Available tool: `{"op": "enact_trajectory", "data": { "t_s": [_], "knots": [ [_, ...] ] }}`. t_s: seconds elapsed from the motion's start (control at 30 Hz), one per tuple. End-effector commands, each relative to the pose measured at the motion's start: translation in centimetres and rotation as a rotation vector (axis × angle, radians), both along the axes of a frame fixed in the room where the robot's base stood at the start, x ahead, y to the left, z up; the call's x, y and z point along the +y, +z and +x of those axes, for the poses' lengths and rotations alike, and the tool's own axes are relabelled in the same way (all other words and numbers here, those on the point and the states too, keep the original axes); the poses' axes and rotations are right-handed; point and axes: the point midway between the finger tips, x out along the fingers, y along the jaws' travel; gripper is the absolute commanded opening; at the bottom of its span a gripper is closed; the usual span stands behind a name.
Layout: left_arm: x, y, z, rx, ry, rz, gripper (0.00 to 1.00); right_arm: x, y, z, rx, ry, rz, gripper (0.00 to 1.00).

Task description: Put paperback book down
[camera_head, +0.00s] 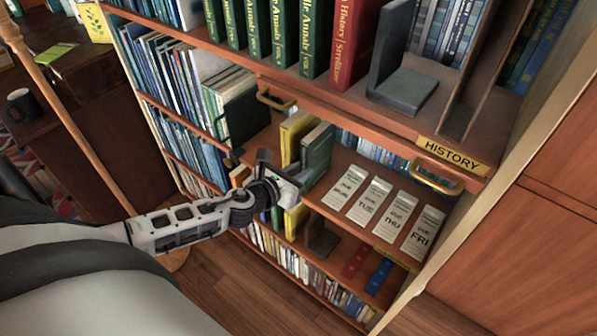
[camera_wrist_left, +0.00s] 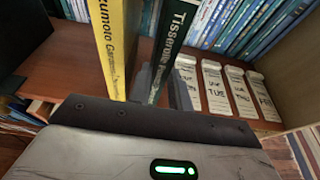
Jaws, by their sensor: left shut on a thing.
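My left gripper (camera_head: 292,186) reaches in from the left to the middle shelf of the bookcase. It is shut on an upright dark green book (camera_head: 317,148), whose spine faces me in the left wrist view (camera_wrist_left: 176,32). A grey finger shows at each side of its lower spine there. A yellow book (camera_head: 292,138) stands upright just left of the green one, and it also shows in the left wrist view (camera_wrist_left: 115,40). Whether the green book's bottom touches the shelf is hidden. My right gripper is not in view.
Several white day cards (camera_head: 371,200) lie right of the green book on the shelf (camera_head: 325,181). Blue books stand behind. A grey bookend (camera_head: 400,85) and red book (camera_head: 352,45) are on the shelf above. A brass handle (camera_head: 438,177) hangs below the HISTORY label (camera_head: 450,153).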

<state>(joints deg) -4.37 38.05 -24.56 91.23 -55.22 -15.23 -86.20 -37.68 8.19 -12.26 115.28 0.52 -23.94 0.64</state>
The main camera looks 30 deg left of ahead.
Motion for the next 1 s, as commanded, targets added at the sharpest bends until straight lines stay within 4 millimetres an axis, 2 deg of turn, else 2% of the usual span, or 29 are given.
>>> {"op": "enact_trajectory", "data": {
  "t_s": [0.13, 0.17, 0.2, 0.23, 0.6, 0.73, 1.0],
  "knots": [
    [0.0, -0.4, 0.1, -0.002, 0.000, 0.000, 0.00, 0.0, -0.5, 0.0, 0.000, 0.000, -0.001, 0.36],
    [0.0, -0.3, 0.0, 0.000, 0.000, 0.000, 0.28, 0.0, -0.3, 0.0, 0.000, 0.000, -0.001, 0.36],
    [0.0, -0.3, 0.0, 0.000, 0.000, 0.000, 0.39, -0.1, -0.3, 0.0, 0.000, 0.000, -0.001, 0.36],
    [0.0, -0.3, 0.0, 0.000, 0.000, 0.000, 0.41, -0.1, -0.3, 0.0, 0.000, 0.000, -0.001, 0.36],
    [0.0, 0.1, -0.3, 0.002, 0.000, 0.000, 0.41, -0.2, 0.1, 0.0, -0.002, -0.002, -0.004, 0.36],
    [0.2, 0.6, -2.3, 0.003, -0.001, 0.002, 0.41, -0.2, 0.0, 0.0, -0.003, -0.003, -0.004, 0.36],
    [0.7, 2.2, -7.8, 0.005, 0.000, 0.000, 0.41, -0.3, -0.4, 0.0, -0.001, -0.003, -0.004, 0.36]
  ]
}}
